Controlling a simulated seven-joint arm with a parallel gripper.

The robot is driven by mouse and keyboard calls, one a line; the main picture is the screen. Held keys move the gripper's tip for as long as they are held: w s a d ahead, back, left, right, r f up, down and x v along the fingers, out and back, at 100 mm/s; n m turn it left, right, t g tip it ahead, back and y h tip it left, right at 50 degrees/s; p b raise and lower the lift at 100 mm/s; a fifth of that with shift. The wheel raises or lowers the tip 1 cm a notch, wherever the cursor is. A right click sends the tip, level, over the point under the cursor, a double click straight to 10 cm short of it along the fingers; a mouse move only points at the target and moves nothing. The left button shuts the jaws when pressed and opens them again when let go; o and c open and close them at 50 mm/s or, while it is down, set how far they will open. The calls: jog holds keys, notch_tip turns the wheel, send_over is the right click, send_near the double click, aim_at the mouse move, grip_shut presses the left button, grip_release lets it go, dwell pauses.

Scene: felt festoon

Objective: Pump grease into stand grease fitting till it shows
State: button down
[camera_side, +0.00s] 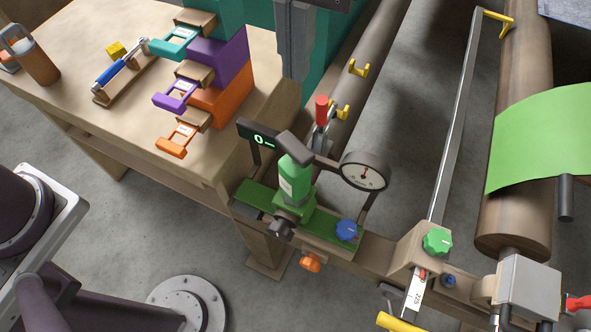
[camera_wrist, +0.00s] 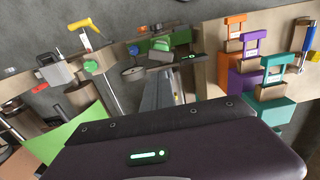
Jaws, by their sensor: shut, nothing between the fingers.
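A green canister-like unit (camera_side: 294,178) with a dark grey top stands on a green plate (camera_side: 257,202) on the stand's beam; it may be the grease pump. A red-handled lever (camera_side: 321,112) rises behind it. A round dial gauge (camera_side: 364,171) and a small display (camera_side: 258,139) flank it. I cannot make out the grease fitting or any grease. My gripper (camera_side: 296,76) points down above and behind the unit, apart from it, fingers shut and empty. In the wrist view my gripper (camera_wrist: 164,100) shows in front of the display (camera_wrist: 190,57).
A blue knob (camera_side: 347,229) and green knob (camera_side: 437,241) sit on the beam. A roller (camera_side: 520,210) bears green felt (camera_side: 545,135) at right.

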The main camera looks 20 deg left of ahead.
jog(key=shift+f, duration=0.1)
notch_tip(320, 180, down, 14)
jog(key=shift+r, duration=0.1)
dwell(0.4)
jog(key=shift+a+f, duration=0.1)
jog(key=shift+f, duration=1.3)
jog(key=shift+s, duration=0.1)
notch_tip(320, 180, up, 15)
jog(key=shift+f, duration=0.2)
dwell(1.3)
notch_tip(320, 180, up, 6)
send_over(294, 146)
dwell(0.5)
